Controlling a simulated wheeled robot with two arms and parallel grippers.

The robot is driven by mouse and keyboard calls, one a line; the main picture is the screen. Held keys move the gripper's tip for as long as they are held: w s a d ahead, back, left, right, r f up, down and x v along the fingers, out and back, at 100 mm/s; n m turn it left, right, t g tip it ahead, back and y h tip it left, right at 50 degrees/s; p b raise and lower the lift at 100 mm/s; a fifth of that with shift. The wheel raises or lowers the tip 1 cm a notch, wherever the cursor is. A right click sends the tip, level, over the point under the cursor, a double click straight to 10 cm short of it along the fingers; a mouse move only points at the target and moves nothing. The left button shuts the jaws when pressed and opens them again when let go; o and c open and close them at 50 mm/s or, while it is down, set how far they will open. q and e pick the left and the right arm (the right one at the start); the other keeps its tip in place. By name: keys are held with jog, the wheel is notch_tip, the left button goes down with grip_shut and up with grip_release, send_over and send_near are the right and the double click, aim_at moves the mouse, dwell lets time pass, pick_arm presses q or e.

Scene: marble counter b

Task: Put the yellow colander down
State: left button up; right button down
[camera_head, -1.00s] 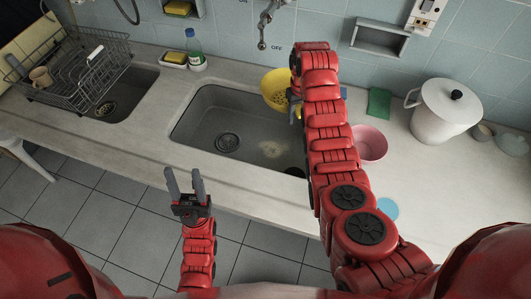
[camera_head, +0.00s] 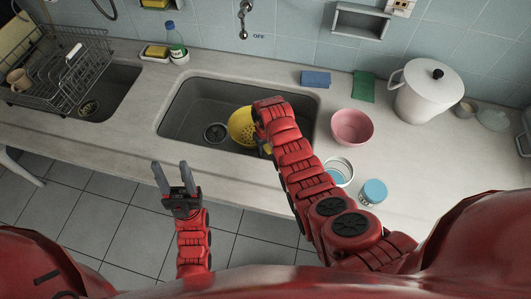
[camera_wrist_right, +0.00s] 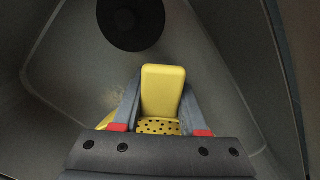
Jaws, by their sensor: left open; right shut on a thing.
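The yellow colander (camera_head: 240,127) is in the large grey sink (camera_head: 187,112), partly hidden behind my right gripper (camera_head: 262,143). In the right wrist view my right gripper (camera_wrist_right: 160,122) is shut on the colander's yellow handle (camera_wrist_right: 162,92), with some of its holed wall showing below. The colander is low in the basin, near the dark drain (camera_head: 214,132); I cannot tell whether it touches the bottom. My left gripper (camera_head: 174,178) is open and empty, in front of the counter's front edge.
A pink bowl (camera_head: 352,127), a blue sponge (camera_head: 315,79), a green cloth (camera_head: 363,86) and a white pot (camera_head: 424,93) stand right of the sink. A can (camera_head: 339,171) and a blue-lidded jar (camera_head: 373,192) are near my right arm. A dish rack (camera_head: 62,64) is at left.

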jog(key=shift+f, duration=0.4)
notch_tip(320, 180, down, 2)
jog(key=shift+f, duration=0.35)
jog(key=shift+f, duration=0.15)
jog(key=shift+c, duration=2.2)
grip_release()
